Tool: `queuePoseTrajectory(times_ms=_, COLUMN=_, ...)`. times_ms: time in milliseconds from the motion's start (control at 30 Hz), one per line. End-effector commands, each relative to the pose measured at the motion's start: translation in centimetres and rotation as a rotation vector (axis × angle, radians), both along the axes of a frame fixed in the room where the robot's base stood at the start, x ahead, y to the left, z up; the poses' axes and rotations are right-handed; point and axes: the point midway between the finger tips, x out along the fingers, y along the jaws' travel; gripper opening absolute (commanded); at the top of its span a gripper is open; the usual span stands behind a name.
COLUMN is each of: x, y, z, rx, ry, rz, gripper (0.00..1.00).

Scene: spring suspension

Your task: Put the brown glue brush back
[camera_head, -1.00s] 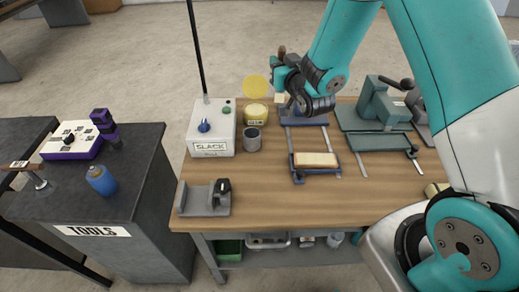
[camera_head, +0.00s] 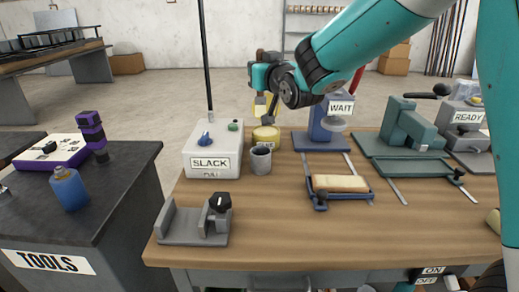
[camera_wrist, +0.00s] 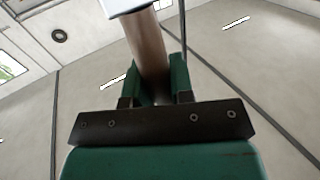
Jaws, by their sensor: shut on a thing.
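My gripper (camera_wrist: 151,88) is shut on the brown glue brush (camera_wrist: 147,45). In the wrist view the brush's round brown handle runs up between the two green fingers, with a pale piece at its top edge. In the head view my gripper (camera_head: 264,82) is above the yellow pot (camera_head: 266,136), apart from the bench top. A grey cup (camera_head: 261,160) stands in front of the pot.
The white SLACK box (camera_head: 212,150) is left of the pot. The blue WAIT stand (camera_head: 322,125) is close on its right. A blue frame with a tan block (camera_head: 340,183) and a green press (camera_head: 405,135) lie farther right. The front middle of the bench (camera_head: 270,225) is clear.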

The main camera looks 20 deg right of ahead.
Motion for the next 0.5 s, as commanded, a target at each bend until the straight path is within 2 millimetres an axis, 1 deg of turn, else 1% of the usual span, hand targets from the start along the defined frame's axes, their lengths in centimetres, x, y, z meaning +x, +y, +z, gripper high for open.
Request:
queuePoseTrajectory(times_ms=33, x=0.0, y=0.0, z=-1.8, rx=-0.002, ry=0.008, rz=0.0, gripper=0.0)
queuePoseTrajectory(times_ms=200, x=0.0, y=0.0, z=-6.7, rx=-0.002, ry=0.008, rz=0.0, gripper=0.0)
queuePoseTrajectory(times_ms=300, x=0.0, y=0.0, z=-9.2, rx=-0.002, ry=0.007, rz=0.0, gripper=0.0)
queuePoseTrajectory(times_ms=400, x=0.0, y=0.0, z=-10.9, rx=-0.002, ry=0.004, rz=0.0, gripper=0.0)
queuePoseTrajectory(times_ms=500, x=0.0, y=0.0, z=-11.8, rx=-0.001, ry=0.001, rz=0.0, gripper=0.0)
